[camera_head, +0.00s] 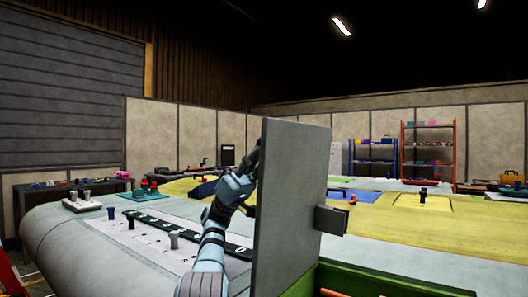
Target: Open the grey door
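The grey door (297,190) is a flat upright panel in the middle of the view, with a dark block-like handle (331,220) on its right side. The door stands out from a green cabinet (385,280) at the bottom, whose opening shows in part. My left gripper (255,160) is at the door's left edge, near its upper part. The door's edge meets the dark fingers, so I cannot tell whether they touch it or are open. My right gripper is not in view.
A large wing surface (80,250) stretches behind the door, with a dark strip (165,228) and small pegs on it. A dark bench (70,188) stands at the left. A red shelf (428,150) and a blue shelf (374,158) stand far back.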

